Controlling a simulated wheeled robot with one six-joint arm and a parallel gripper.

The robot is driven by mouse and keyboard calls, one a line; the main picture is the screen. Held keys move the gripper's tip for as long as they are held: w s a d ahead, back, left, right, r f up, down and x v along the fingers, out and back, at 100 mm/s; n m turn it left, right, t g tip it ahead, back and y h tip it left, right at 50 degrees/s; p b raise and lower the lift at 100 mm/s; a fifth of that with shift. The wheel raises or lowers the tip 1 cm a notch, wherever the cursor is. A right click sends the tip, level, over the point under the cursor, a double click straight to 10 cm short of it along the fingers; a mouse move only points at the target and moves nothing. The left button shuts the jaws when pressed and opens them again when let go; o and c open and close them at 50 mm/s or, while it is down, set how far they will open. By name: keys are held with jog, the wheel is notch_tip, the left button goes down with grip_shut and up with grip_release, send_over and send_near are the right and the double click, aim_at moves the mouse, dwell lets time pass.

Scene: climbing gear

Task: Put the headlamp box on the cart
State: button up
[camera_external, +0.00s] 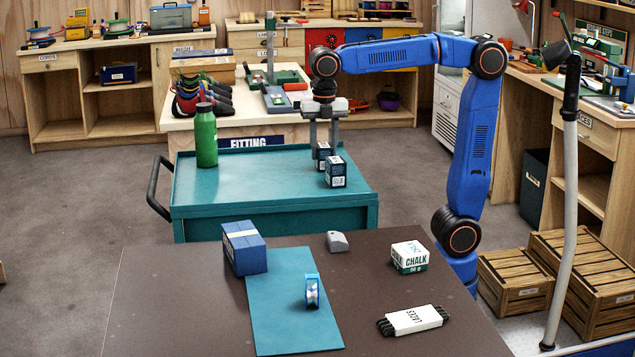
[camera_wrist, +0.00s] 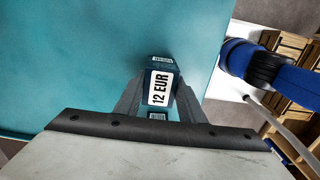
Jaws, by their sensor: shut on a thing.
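My gripper (camera_external: 323,143) points down over the right part of the teal cart (camera_external: 250,205). It is shut on a small dark blue box with white print (camera_external: 321,151), which I take to be the headlamp box. In the wrist view the held box (camera_wrist: 160,88) sits between the fingers, with a white "12 EUR" label facing the camera. It is at or just above the cart top; contact cannot be told. A similar dark box (camera_external: 336,173) stands on the cart right beside it, nearer the external camera, and partly overlaps it in that view.
A green bottle (camera_external: 206,138) stands at the cart's left; the cart's middle is clear.

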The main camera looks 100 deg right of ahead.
aim_at(324, 145)
jog(key=shift+f, duration=0.1)
jog(key=o, duration=1.1)
notch_tip(324, 145, up, 12)
jog(key=s+f+m+t, duration=0.4)
jog(key=s+f+m, duration=1.4)
jog(key=s+f, duration=0.4)
notch_tip(324, 145, down, 4)
jog(key=shift+a+f+t, duration=0.1)
jog(key=shift+a+t, duration=0.2)
jog(key=shift+t, duration=0.1)
